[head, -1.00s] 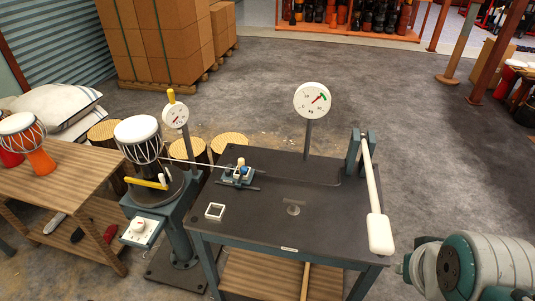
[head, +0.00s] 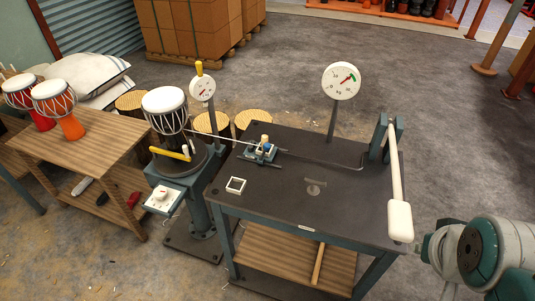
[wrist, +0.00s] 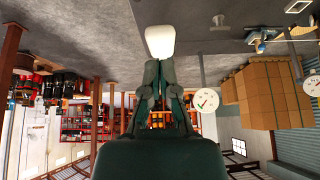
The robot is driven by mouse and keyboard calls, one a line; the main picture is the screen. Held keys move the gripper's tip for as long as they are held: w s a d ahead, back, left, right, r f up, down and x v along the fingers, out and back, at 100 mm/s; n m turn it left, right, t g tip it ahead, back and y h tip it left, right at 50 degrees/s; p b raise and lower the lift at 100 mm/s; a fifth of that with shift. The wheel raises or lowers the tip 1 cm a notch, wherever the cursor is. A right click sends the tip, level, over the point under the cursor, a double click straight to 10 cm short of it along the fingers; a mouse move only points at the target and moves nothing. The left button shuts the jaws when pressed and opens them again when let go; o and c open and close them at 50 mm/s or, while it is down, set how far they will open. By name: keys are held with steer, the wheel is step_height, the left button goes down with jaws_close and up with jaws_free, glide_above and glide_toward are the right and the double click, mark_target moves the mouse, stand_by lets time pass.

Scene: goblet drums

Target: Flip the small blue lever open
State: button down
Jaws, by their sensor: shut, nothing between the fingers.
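The small blue lever (head: 268,147) sits on a small clamp (head: 257,157) with a cream-coloured knob, near the left side of the dark bench top (head: 290,190). It is too small to tell its exact position. A thin rod runs from the clamp left to the drum. In the wrist view, which looks upside down, the clamp (wrist: 262,42) shows at the upper right, well away from the fingers. My gripper (wrist: 161,66) is shut and empty, with its fingertips close to the white lever grip (wrist: 160,40); I cannot tell whether they touch.
The long white lever (head: 397,190) stands at the bench's right edge. A gauge (head: 341,80) rises at the back. A white square frame (head: 236,185) lies on the bench's left front. A goblet drum (head: 165,108) stands on a pedestal to the left. The bench's middle is mostly clear.

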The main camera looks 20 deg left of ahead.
steer(key=w+a+f+m+t+y, duration=0.1)
steer(key=w+a+f+m+t, duration=0.15)
steer(key=w, duration=0.65)
steer(key=w+a+f+m+t+y, duration=0.15)
steer(key=w+a, duration=0.25)
steer(key=w, duration=0.4)
steer(key=w+a+f+m+t, duration=0.2)
steer(key=w+a+f, duration=0.15)
steer(key=w, duration=0.55)
steer(key=w+a+f+m+t+y, duration=0.1)
steer(key=a+f+y, duration=0.1)
steer(key=a+f, duration=0.3)
steer(key=a+f+m+t+y, duration=0.1)
steer(key=a+f+m+y, duration=0.1)
steer(key=a+f, duration=0.3)
steer(key=w+a+f+m+t+y, duration=0.1)
steer(key=a+f+m+y, duration=0.1)
steer(key=a+f+y, duration=0.2)
steer(key=shift+w+a+f, duration=0.15)
steer(key=shift+a+f, duration=0.3)
steer(key=shift+f, duration=0.3)
steer(key=shift+w+a+f, duration=0.15)
steer(key=shift+a+f, duration=0.3)
steer(key=shift+f, duration=0.25)
steer(key=shift+s+a+f+m+y, duration=0.2)
steer(key=shift+s+f+m+y, duration=0.05)
steer(key=shift+f+m, duration=0.05)
